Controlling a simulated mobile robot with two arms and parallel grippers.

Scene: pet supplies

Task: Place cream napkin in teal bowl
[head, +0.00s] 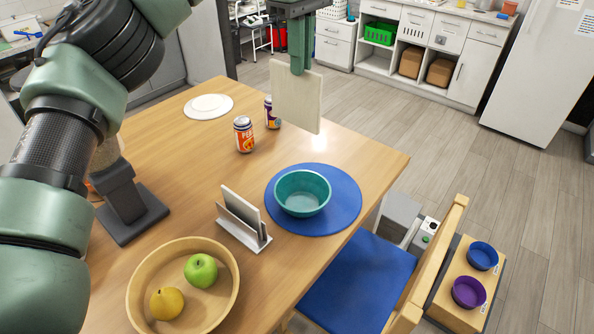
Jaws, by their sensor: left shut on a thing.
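The cream napkin (295,98) is a flat pale square hanging upright above the far part of the table. My left gripper (299,66) is shut on its top edge, with its green fingers pointing down. The teal bowl (302,193) stands upright on a round blue placemat (341,208) near the table's right edge. Its inside looks empty. The napkin is above and beyond the bowl, apart from it. My right gripper is not in view.
An orange can (244,134) and a purple can (271,112) stand behind the bowl. A grey napkin holder (243,220) stands left of it. A wooden fruit bowl (144,282) is at the front, a white plate (208,107) at the back. A blue-seated chair (360,279) is at the right.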

